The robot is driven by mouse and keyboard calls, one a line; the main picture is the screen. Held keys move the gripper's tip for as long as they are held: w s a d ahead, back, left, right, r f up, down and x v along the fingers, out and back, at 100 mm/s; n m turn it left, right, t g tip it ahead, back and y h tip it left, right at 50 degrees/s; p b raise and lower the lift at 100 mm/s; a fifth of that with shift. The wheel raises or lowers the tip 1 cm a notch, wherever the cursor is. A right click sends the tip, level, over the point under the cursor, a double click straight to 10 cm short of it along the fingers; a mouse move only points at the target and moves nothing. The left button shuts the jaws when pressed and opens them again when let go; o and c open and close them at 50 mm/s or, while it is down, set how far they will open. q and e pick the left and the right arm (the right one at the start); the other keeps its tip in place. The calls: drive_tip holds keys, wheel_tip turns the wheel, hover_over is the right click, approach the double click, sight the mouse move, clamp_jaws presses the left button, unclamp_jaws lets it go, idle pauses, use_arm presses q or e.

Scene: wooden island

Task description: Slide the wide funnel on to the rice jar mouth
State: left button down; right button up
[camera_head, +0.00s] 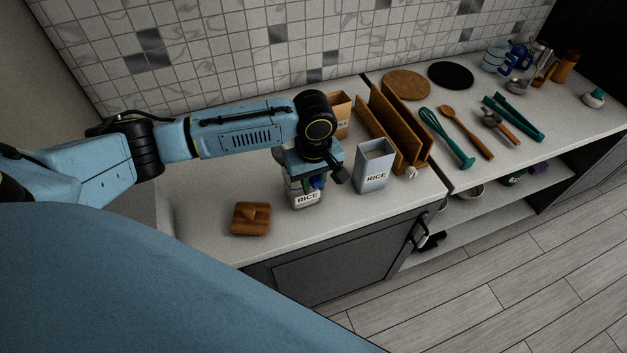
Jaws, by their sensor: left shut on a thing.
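A clear jar labelled RICE (306,199) stands on the counter, left of a pale blue-grey open box labelled RICE (374,165). My left gripper (319,180) points down right over the jar's mouth and hides most of its top. It is shut on a small dark blue piece (317,183) that looks like the funnel, mostly covered by the gripper. I cannot tell whether the funnel touches or sits in the mouth. My right gripper is not in view.
A wooden lid with a knob (251,218) lies left of the jar near the counter's front edge. A wooden rack (400,125) and a tan box (342,112) stand close behind. Utensils lie further right. The counter at the left is clear.

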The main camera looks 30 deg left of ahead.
use_arm(q)
drive_tip(key=shift+f, duration=0.2)
drive_tip(key=shift+f, duration=0.75)
drive_tip(key=shift+s+f, duration=0.1)
drive_tip(key=shift+f, duration=0.1)
drive_tip(key=c, duration=1.2)
unclamp_jaws()
drive_tip(key=shift+o, duration=0.2)
wheel_tip(320, 180, up, 14)
drive_tip(key=shift+f+b, duration=0.25)
drive_tip(key=shift+b, duration=0.1)
drive_tip(key=shift+d+f, duration=0.1)
idle(0.3)
